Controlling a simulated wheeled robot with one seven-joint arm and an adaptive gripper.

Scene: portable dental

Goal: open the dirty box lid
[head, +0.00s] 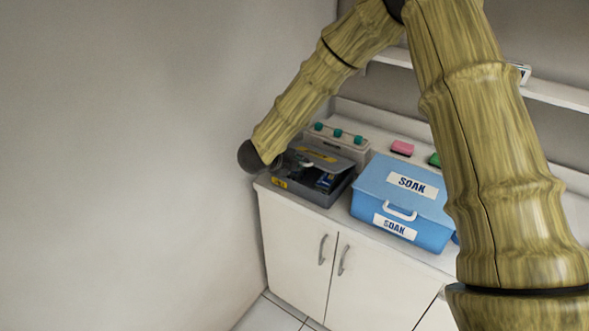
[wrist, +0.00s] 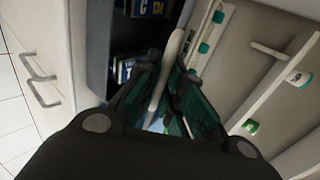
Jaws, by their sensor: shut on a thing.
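The dirty box (head: 316,196) is a dark grey box with a yellow label on its front, at the left end of the counter in the head view. Its lid (head: 319,155), with a yellow strip, is raised at an angle. Blue and white items show inside, also in the wrist view, where the box (wrist: 97,45) is at upper left. My gripper (head: 304,166) is over the box, partly hidden by my wrist. In the wrist view my gripper (wrist: 168,78) is shut on a pale edge, which looks like the lid (wrist: 172,55).
A blue SOAK box (head: 370,205) with a white handle stands close to the right. A pale unit with green knobs (head: 350,145) stands behind. Pink (head: 402,147) and green (head: 434,159) blocks lie farther back. A wall (head: 120,150) is close on the left.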

